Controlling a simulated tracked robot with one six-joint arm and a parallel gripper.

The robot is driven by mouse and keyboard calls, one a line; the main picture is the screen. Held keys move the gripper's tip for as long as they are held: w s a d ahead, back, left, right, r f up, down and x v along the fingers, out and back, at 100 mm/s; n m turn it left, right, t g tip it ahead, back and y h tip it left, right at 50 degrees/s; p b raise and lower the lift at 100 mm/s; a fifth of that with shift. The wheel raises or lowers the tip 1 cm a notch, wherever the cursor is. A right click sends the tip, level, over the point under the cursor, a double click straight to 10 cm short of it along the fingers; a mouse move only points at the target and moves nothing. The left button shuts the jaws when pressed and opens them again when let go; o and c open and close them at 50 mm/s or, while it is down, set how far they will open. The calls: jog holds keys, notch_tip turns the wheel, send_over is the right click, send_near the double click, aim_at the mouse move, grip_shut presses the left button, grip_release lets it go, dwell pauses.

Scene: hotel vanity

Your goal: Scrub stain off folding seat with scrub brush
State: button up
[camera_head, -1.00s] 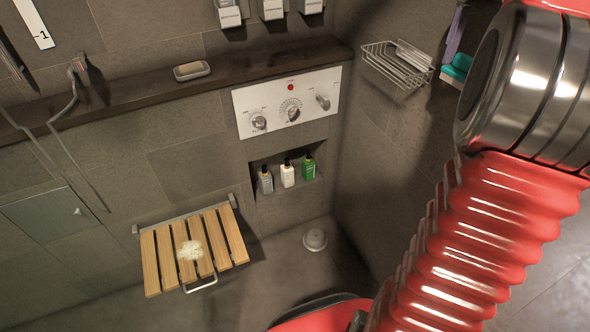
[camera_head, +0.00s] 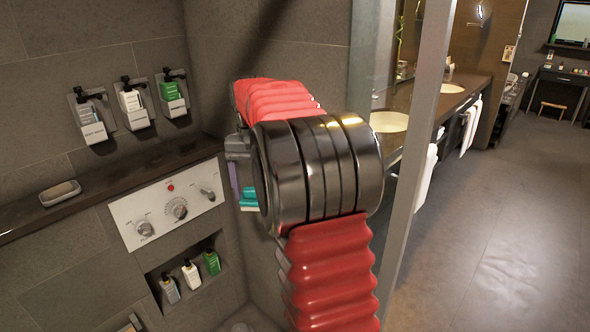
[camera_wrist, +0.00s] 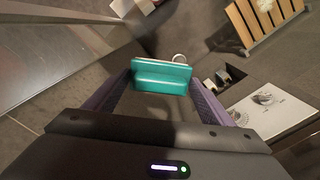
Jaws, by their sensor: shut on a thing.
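The teal scrub brush (camera_wrist: 160,78) is between the purple fingers of my gripper (camera_wrist: 161,86) in the wrist view, and the gripper is shut on it. In the head view the brush (camera_head: 249,196) shows only in part, behind my arm. The folding seat (camera_wrist: 240,22) with wooden slats is at the top right of the wrist view, apart from the brush. A pale stain (camera_wrist: 265,5) lies on its slats at the picture's edge. In the head view only a corner of the seat shows at the bottom left.
A dark ledge with a soap dish (camera_head: 60,193) runs above a control panel (camera_head: 168,205). Several bottles stand in a wall niche (camera_head: 187,274). Dispensers (camera_head: 131,104) hang on the wall. A vertical post (camera_head: 417,150) stands right of my arm, with open floor (camera_head: 480,240) beyond.

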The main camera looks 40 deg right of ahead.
jog(key=w+a+f+n, duration=0.3)
jog(key=a+f, duration=0.6)
jog(key=a, duration=0.3)
jog(key=w+a+f+n, duration=0.3)
jog(key=a+f+n, duration=0.3)
jog(key=a+f, duration=0.4)
jog(key=shift+w+a+f, duration=0.25)
jog(key=shift+w+a, duration=0.15)
jog(key=shift+a, duration=0.85)
